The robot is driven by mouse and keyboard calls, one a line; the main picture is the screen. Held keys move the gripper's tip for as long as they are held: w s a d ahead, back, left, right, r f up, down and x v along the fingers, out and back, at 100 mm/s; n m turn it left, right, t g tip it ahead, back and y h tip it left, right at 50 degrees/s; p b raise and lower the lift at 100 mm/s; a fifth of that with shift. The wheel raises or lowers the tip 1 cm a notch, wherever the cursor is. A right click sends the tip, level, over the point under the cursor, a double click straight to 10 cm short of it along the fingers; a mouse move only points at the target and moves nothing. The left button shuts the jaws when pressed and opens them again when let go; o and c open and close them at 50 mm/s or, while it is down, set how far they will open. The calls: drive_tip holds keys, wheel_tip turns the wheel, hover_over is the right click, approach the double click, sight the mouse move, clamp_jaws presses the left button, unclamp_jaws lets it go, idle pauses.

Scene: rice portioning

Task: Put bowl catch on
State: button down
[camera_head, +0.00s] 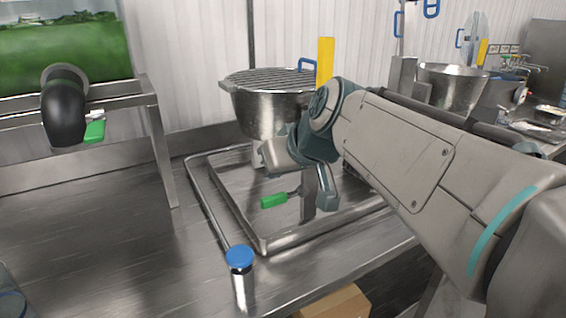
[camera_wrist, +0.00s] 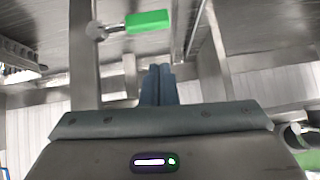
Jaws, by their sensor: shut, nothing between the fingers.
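A metal bowl (camera_head: 262,115) with a slatted grate on top stands above a metal frame, partly hidden by my arm. A green-handled lever (camera_head: 275,200) sits low in front of the bowl on an upright post; it looks like the bowl catch. In the wrist view the green handle (camera_wrist: 148,21) is just beyond and left of my fingertips. My gripper (camera_wrist: 158,68) is shut and empty, its fingers together and apart from the handle. In the head view my gripper (camera_head: 327,203) points down, right of the green handle.
A blue-capped cylinder (camera_head: 240,278) stands on the metal table (camera_head: 110,235) near its front edge. A yellow plate (camera_head: 325,62) rises behind the bowl. A black pipe with another green lever (camera_head: 95,131) is at left.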

drive_tip(key=v, duration=0.8)
drive_tip(key=shift+s+r+p, duration=0.2)
drive_tip(key=shift+s+p, duration=0.1)
drive_tip(key=shift+s, duration=0.2)
